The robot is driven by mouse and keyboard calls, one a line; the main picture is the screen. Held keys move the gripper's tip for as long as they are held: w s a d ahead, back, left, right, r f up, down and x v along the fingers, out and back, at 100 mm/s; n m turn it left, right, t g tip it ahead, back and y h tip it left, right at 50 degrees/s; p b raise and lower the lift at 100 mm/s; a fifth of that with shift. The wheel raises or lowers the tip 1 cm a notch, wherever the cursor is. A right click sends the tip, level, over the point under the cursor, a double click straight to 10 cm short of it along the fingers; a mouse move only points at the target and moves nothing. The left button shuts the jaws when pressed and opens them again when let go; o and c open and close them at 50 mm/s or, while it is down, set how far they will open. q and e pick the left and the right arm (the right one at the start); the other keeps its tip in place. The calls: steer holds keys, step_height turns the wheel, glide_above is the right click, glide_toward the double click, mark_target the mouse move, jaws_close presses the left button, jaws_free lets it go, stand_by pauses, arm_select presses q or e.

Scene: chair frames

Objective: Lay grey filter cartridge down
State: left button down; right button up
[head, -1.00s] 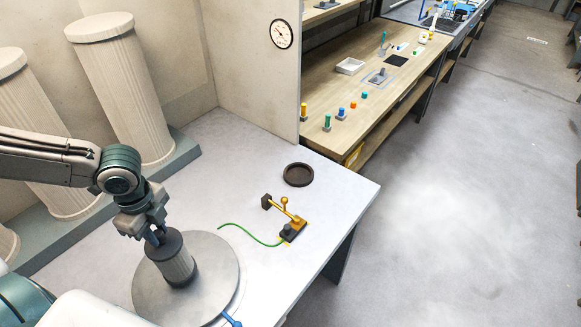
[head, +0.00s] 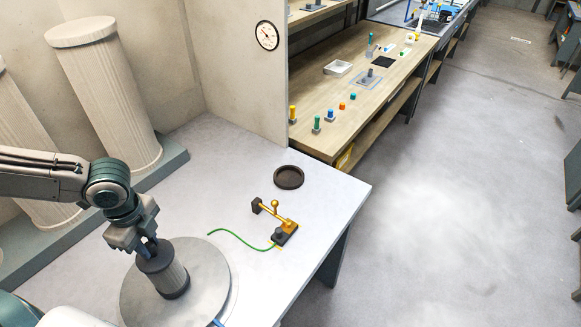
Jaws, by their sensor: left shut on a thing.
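The grey filter cartridge (head: 172,276) is a ribbed cylinder with dark end caps. It stands upright, a little tilted in the picture, on the round grey metal plate (head: 211,268) on the pale table. My left gripper (head: 147,250) comes down from above and is shut on the cartridge's dark top cap. The fingers hide part of that cap. My right gripper is not in view.
A brass device (head: 276,222) with a green wire and a dark round dish (head: 289,177) sit on the table to the right. Large ribbed columns (head: 103,95) stand at the back left. A wooden bench (head: 335,105) with small parts lies beyond the wall panel.

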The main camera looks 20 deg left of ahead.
arm_select(q)
steer(key=shift+f+b, duration=0.5)
steer(key=shift+f, duration=0.1)
steer(key=c, duration=1.1)
jaws_free()
steer(key=shift+c, duration=0.2)
